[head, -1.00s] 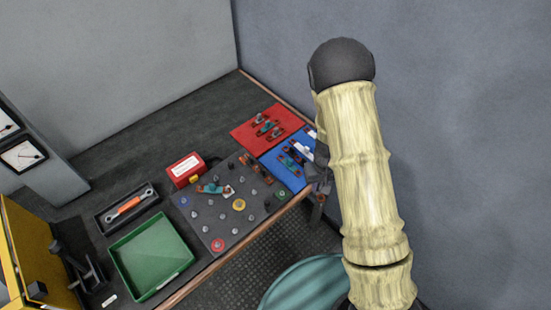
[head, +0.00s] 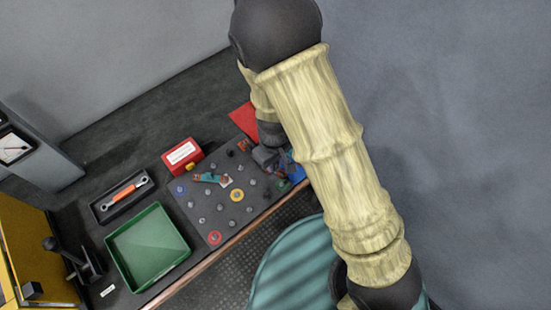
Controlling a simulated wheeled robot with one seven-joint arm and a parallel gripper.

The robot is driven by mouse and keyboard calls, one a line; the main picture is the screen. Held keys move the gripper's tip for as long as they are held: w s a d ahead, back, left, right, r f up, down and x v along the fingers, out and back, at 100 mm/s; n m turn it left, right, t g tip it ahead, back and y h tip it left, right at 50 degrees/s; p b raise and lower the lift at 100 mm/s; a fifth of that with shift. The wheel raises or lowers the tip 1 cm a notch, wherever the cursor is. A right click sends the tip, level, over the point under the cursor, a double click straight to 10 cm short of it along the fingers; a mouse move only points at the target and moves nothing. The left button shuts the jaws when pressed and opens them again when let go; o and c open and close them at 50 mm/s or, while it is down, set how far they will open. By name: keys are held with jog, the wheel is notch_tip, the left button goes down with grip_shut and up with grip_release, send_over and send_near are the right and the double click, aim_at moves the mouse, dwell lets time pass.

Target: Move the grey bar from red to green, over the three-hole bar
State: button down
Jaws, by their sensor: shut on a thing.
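My gripper (head: 272,160) is low over the far right corner of the dark pegged board (head: 205,210), beside the blue mat. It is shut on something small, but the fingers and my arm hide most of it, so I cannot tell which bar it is. A teal and copper-coloured bar (head: 212,179) lies across pegs near the board's middle. The red ring (head: 214,238) is at the board's near edge. The green ring (head: 284,186) is at its right edge. I cannot pick out the grey bar or the three-hole bar with certainty.
A red box (head: 182,155) stands behind the board. A green tray (head: 148,246) and a dark tray with an orange-handled wrench (head: 122,199) are left. A yellow ring (head: 237,195) marks another peg.

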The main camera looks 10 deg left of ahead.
jog(key=shift+w+f+b, duration=0.15)
jog(key=shift+f+b, duration=0.9)
jog(key=shift+f, duration=0.05)
jog(key=shift+f+b, duration=1.6)
jog(key=shift+f, duration=0.2)
jog(key=shift+f+b, duration=0.45)
jog(key=shift+f, duration=0.15)
jog(key=c, duration=1.2)
grip_release()
jog(key=shift+r, duration=0.15)
notch_tip(320, 180, up, 17)
jog(key=p, duration=0.3)
jog(key=shift+r+p, duration=0.1)
jog(key=shift+p, duration=0.3)
